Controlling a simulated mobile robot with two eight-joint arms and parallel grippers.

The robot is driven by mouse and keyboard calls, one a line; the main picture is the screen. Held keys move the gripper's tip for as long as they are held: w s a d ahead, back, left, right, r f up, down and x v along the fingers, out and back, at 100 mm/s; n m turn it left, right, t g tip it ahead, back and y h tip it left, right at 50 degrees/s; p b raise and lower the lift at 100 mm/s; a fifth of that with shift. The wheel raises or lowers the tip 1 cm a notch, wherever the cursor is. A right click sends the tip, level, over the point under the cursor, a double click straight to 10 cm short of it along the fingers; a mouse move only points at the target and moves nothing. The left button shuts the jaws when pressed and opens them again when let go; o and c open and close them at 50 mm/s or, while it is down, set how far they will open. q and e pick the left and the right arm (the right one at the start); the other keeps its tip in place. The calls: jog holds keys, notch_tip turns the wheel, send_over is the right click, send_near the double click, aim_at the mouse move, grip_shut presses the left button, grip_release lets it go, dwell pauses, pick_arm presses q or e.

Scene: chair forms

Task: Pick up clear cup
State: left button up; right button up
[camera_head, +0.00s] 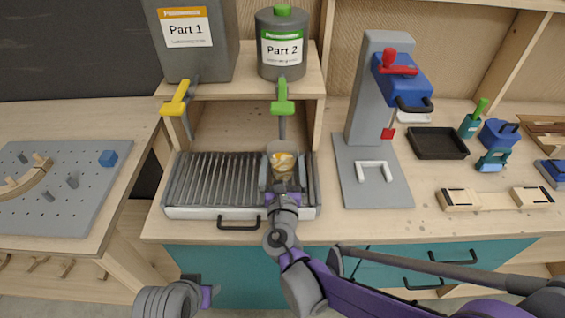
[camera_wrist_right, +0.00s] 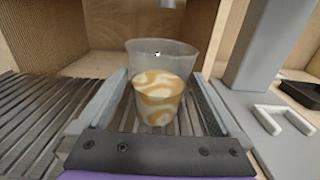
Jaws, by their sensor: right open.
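The clear cup (camera_head: 282,160) stands on the ribbed grey drip tray (camera_head: 215,182), below the green tap of the Part 2 container. It holds a swirled tan and white mix. In the right wrist view the cup (camera_wrist_right: 160,85) is upright between the two fingers of my right gripper (camera_wrist_right: 163,105). The fingers are apart, with a visible gap on each side of the cup. In the head view my right gripper (camera_head: 282,172) reaches around the cup from the front. My left gripper (camera_head: 205,297) shows only in part at the bottom edge, and its jaws are unclear.
The Part 1 container (camera_head: 200,55) and Part 2 container (camera_head: 283,55) stand on the shelf above. A grey press with a blue head (camera_head: 403,80) stands to the right. A black tray (camera_head: 438,143) and small tools lie farther right. A pegboard (camera_head: 60,185) is on the left table.

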aim_at(282, 151)
jog(key=w, duration=0.5)
jog(key=c, duration=0.9)
